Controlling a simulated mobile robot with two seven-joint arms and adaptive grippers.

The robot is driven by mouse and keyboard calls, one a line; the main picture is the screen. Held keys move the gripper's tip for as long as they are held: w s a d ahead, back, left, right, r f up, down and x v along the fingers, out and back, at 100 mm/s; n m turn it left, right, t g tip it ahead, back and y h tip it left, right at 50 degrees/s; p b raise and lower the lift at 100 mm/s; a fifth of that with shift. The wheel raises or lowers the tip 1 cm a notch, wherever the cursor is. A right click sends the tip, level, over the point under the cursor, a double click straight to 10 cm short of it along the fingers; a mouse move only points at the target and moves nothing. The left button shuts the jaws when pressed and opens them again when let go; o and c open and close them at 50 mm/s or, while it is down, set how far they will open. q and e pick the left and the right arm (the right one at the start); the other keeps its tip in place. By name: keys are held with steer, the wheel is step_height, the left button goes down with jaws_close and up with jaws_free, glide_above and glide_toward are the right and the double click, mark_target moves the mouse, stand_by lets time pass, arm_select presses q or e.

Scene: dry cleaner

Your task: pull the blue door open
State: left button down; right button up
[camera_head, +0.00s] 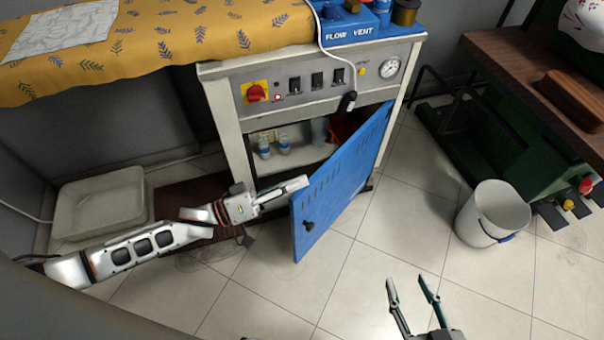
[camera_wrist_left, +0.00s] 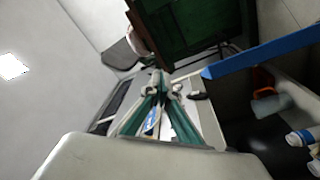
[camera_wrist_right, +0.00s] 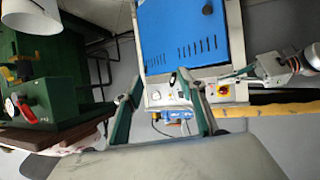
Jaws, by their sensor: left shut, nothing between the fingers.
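The blue door (camera_head: 341,180) of the ironing station's cabinet stands wide open, swung out toward me, with vent slots and a small black knob near its lower free edge. My left gripper (camera_head: 303,183) is shut and empty, with its fingertips at the door's upper free edge on the inner side; I cannot tell if they touch. In the left wrist view the door (camera_wrist_left: 265,55) is a blue strip at upper right. My right gripper (camera_head: 412,283) is open and empty, low in the head view and apart from the door. The door (camera_wrist_right: 184,36) also shows in the right wrist view.
The cabinet's open shelf (camera_head: 298,160) holds small bottles and a red item. A white bucket (camera_head: 493,214) stands on the floor to the right, near a green machine (camera_head: 490,150). A pale tray (camera_head: 98,203) lies at left. Tiled floor before the door is clear.

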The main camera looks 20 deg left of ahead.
arm_select(q)
steer(key=w+a+f+n+g+h+b, duration=0.1)
steer(key=w+a+f+n+g+b, duration=0.2)
steer(key=a, duration=0.4)
steer(key=w+a+f+n+g+b, duration=0.2)
steer(key=w+a+f+g, duration=0.1)
steer(key=a+f, duration=0.3)
glide_toward(315, 174)
steer(key=w+d+f, duration=0.2)
steer(key=w, duration=0.2)
steer(key=d, duration=0.1)
steer(key=s+d, duration=0.1)
steer(key=d, duration=0.1)
steer(key=shift+s+d+r+t+b, duration=0.2)
steer(key=shift+s+t+b, duration=0.1)
steer(key=shift+t+b, duration=0.1)
arm_select(e)
steer(key=f, duration=0.1)
steer(key=f+m, duration=0.1)
steer(key=f, duration=0.1)
steer(key=shift+a+f, duration=0.2)
steer(key=shift+a, duration=0.2)
steer(key=shift+r, duration=0.15)
